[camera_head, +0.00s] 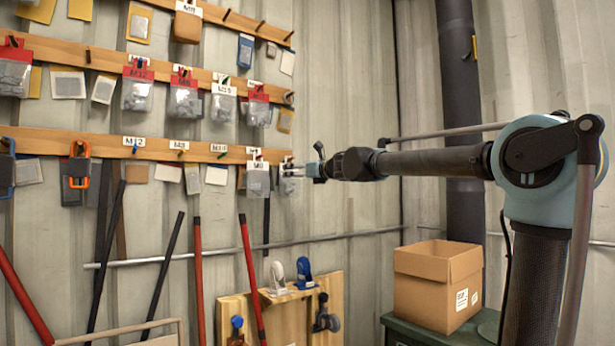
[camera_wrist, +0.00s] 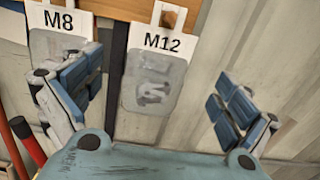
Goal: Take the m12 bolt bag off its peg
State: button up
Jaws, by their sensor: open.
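The M12 bag (camera_wrist: 152,85), a clear pouch with a white printed header, hangs from the end of the wooden rail in the wrist view. My gripper (camera_wrist: 155,95) is open, with its blue-padded fingers apart on either side of the bag. No finger clearly touches it. In the head view my gripper (camera_head: 293,171) is at the right end of the lower peg rail (camera_head: 70,143), largely covering the bag there.
A bag marked M8 (camera_wrist: 62,50) hangs close on the left, partly behind the left finger; it also shows in the head view (camera_head: 258,180). More bags hang on the rails above. A cardboard box (camera_head: 437,285) stands at the lower right.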

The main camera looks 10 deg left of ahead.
jog(key=shift+x, duration=3.6)
jog(key=shift+c, duration=0.3)
jog(key=c, duration=1.2)
jog(key=shift+o, duration=0.2)
jog(key=shift+r, duration=0.3)
jog(key=v, duration=0.4)
jog(key=shift+s+d+r, duration=0.15)
jog(key=shift+s+r, duration=0.05)
jog(key=shift+r, duration=0.05)
jog(key=shift+s+d, duration=0.1)
